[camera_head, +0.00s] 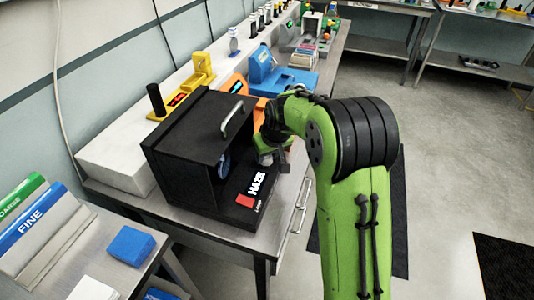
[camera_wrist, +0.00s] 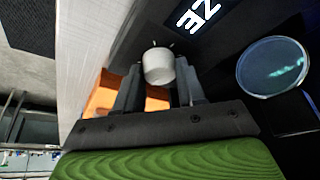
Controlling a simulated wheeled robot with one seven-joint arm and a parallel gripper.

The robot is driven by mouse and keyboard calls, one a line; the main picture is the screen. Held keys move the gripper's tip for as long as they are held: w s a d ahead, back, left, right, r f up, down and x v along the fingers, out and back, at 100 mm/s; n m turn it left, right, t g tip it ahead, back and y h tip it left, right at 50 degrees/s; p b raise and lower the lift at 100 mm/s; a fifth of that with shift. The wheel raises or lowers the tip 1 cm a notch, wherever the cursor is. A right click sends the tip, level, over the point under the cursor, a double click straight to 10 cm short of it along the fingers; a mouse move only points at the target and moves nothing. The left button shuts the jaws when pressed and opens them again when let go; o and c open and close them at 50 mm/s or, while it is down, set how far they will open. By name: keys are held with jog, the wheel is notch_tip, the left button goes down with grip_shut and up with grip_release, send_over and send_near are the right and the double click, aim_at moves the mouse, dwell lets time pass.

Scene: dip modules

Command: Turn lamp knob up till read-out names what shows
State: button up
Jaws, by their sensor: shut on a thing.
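A black lamp box (camera_head: 190,140) with a metal handle stands on the bench. Its lit read-out (camera_head: 257,184) shows HAZE in white letters; in the wrist view only the letters at its end (camera_wrist: 197,14) show. A round glass dish (camera_wrist: 272,65) with a teal sheen and faint pale streaks sits in the box's dark opening, partly seen in the head view (camera_head: 223,165). My gripper (camera_wrist: 160,82) is shut on a pale grey round knob (camera_wrist: 158,66), with one finger on each side. In the head view my gripper (camera_head: 268,154) is at the box's right side.
Orange (camera_head: 235,88) and blue (camera_head: 285,78) devices stand behind the box, with a yellow one (camera_head: 200,72) on the white ledge. At lower left are a FINE holder (camera_head: 45,215) and a blue block (camera_head: 131,245).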

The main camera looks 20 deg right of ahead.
jog(key=o, duration=1)
jog(key=p+v, duration=0.3)
jog(key=v, duration=1.3)
jog(key=shift+f, duration=0.1)
jog(key=s, duration=0.8)
jog(key=s+r+m+p, duration=0.1)
jog(key=s, duration=0.8)
jog(key=s+r+m+t+p, duration=0.1)
jog(key=s, duration=0.8)
jog(key=shift+s+a+h, duration=0.25)
jog(key=shift+a+h, duration=0.05)
jog(key=shift+h, duration=0.1)
